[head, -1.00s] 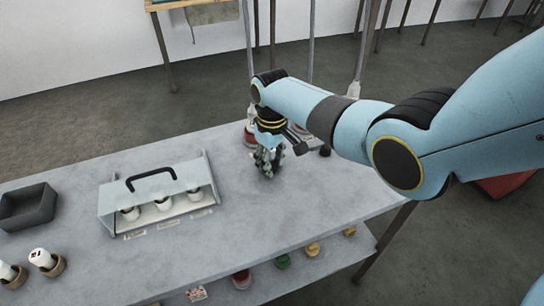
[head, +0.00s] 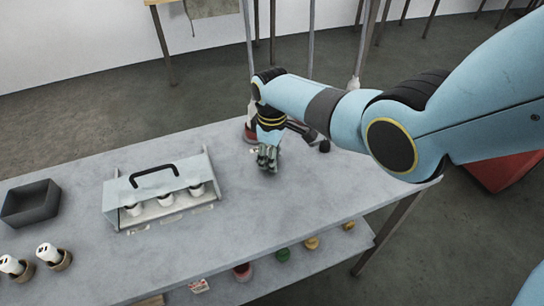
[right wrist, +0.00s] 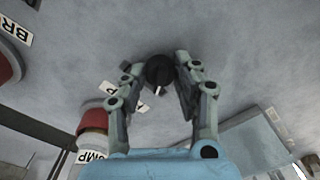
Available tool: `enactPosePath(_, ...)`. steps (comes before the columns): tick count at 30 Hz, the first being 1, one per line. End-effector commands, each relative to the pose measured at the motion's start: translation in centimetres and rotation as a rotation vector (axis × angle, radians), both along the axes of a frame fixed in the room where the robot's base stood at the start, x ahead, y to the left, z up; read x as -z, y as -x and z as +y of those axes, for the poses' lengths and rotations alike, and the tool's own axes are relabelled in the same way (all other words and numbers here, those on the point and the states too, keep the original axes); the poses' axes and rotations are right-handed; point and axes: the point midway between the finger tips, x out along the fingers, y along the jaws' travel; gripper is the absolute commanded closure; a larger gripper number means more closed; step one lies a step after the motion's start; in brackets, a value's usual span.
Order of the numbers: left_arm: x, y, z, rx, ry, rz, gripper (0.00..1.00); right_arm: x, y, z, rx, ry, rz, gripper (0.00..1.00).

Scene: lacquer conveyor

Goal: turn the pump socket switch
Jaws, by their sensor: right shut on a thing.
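A dark round switch knob (right wrist: 159,70) with a white pointer mark stands on the grey tabletop in the right wrist view. My right gripper (right wrist: 158,75) is shut on it, one finger on each side. In the head view my right gripper (head: 266,158) points down at the far side of the table and hides the knob. A white tag lettered with a P (right wrist: 122,97) lies by the knob, partly covered by a finger. A red-and-white piece with a label ending in UMP (right wrist: 93,127) shows at the lower left. My left gripper is not in view.
A clear-fronted case with a black handle (head: 155,177) holds several white cups. A dark grey bin (head: 30,204) and white plugs in brown holders (head: 50,256) stand left. The tabletop (head: 300,205) in front is clear.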

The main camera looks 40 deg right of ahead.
Motion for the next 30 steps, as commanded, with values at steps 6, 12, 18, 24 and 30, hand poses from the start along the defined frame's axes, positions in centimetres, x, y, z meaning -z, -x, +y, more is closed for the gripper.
enactPosePath(6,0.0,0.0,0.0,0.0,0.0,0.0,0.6,-0.1,-0.1,0.1,-0.001,-0.001,-0.002,1.0)
enactPosePath(12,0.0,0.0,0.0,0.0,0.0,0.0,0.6,0.0,0.0,0.0,0.0,-0.001,-0.001,0.48)
enactPosePath(18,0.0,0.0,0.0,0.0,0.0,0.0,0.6,0.0,0.0,0.0,0.001,0.0,0.0,0.48)
enactPosePath(24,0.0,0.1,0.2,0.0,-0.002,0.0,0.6,-0.9,-0.1,0.0,0.001,0.0,-0.002,0.48)
enactPosePath(30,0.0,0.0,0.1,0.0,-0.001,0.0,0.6,-4.5,-0.1,0.0,0.001,0.0,-0.005,0.48)
